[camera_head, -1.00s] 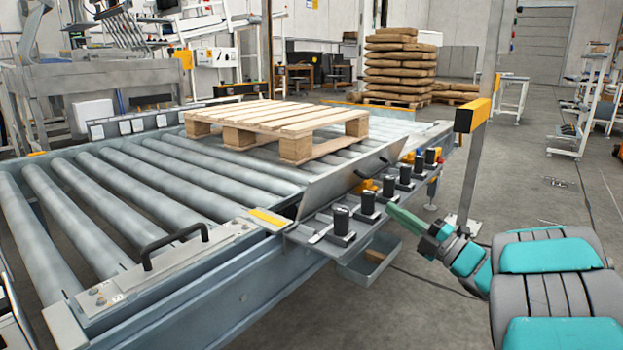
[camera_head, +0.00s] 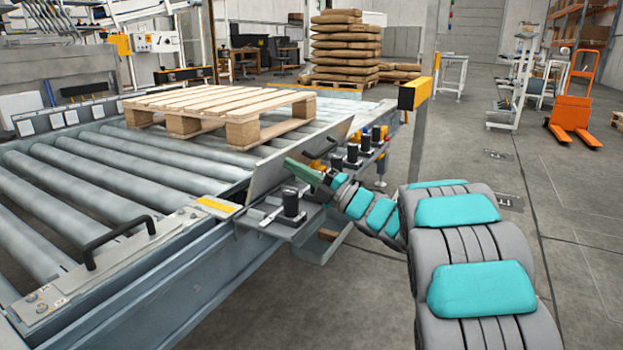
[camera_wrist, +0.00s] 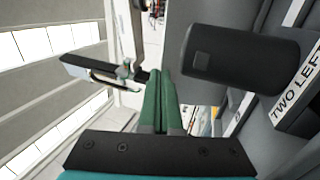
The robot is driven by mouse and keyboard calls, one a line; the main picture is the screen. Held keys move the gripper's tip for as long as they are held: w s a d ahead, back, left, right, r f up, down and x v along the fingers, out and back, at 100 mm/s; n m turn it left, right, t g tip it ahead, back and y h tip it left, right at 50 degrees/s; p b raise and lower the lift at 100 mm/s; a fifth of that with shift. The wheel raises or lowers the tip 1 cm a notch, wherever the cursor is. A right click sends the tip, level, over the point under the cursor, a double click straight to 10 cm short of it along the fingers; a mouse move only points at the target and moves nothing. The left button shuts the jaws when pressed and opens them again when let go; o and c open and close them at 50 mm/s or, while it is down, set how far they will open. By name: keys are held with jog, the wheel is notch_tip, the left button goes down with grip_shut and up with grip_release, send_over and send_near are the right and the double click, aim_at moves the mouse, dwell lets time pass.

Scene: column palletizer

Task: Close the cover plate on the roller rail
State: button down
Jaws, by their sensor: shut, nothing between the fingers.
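The grey cover plate (camera_head: 277,178) stands tilted up along the near side rail of the roller conveyor, at the middle of the head view. Its lower edge meets the rail beside a ledge with black cylinders. My gripper (camera_head: 289,163) has green fingers, shut and empty. It reaches in from the right, above the ledge, and overlaps the outer face of the plate in the picture. I cannot tell whether it touches the plate. In the wrist view the green fingers (camera_wrist: 160,74) lie together, with nothing between them. A large black cylinder (camera_wrist: 240,57) is close beside them.
Black cylinders, the nearest (camera_head: 290,203), stand in a row on the ledge close to my gripper. A wooden pallet (camera_head: 225,105) lies on the rollers. A black handle (camera_head: 120,238) is on the nearer rail.

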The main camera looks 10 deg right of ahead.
jog(key=shift+x, duration=1.1)
jog(key=shift+w, duration=0.1)
